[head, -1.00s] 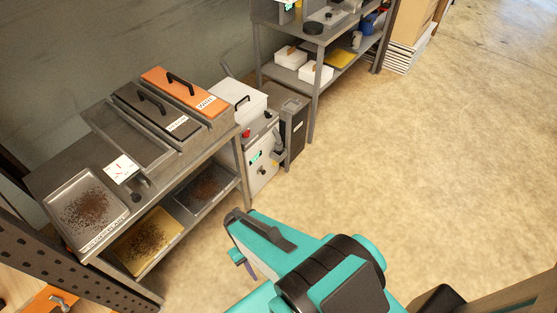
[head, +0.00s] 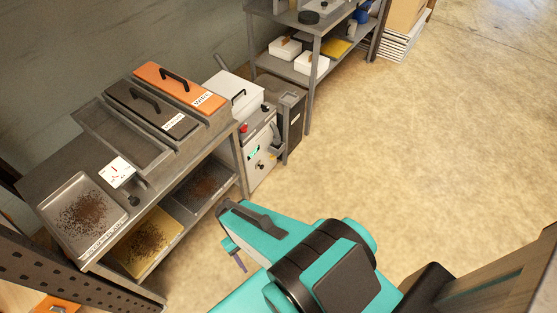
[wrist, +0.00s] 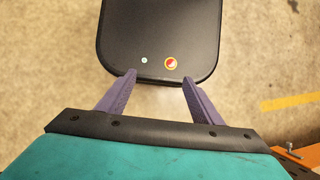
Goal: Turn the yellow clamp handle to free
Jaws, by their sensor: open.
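I cannot make out a yellow clamp handle in either view. An orange piece (head: 57,304) shows at the bottom left edge of the head view, mostly cut off. An orange part (wrist: 297,153) with a small grey metal fitting also shows at the lower right of the wrist view; I cannot tell if it is the clamp. My gripper (wrist: 157,80) is open with nothing between its two purple fingers. In the head view only a bit of a purple finger (head: 240,262) shows below my teal arm, well apart from the bench.
A grey bench (head: 105,262) at left holds an orange-lidded bin (head: 205,97), a dark-lidded bin (head: 150,122) and a tray with dark crumbs (head: 60,190). A yellow tray (head: 170,222) lies on its lower shelf. A perforated dark beam (head: 60,280) crosses the lower left. The floor at right is clear.

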